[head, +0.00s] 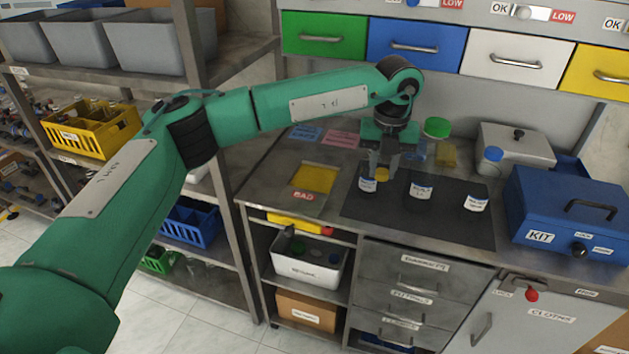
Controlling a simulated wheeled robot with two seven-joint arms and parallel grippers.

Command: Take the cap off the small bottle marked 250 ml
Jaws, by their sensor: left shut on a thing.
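My left gripper (382,171) points down over the dark mat and is shut on a yellow cap (382,174). The cap shows just above and to the right of the left labelled bottle (368,185). I cannot tell whether they touch. A middle dark bottle (420,191) and a right bottle (476,203), both with white labels, stand on the mat (455,226). The label print is too small to read, so I cannot tell which one says 250 ml. My right gripper is not in view.
Behind stand a green-capped jar (437,128), a blue-capped bottle (491,161) and a grey lidded box (520,148). A blue KIT box (565,210) stands on the right. The mat's front part is clear.

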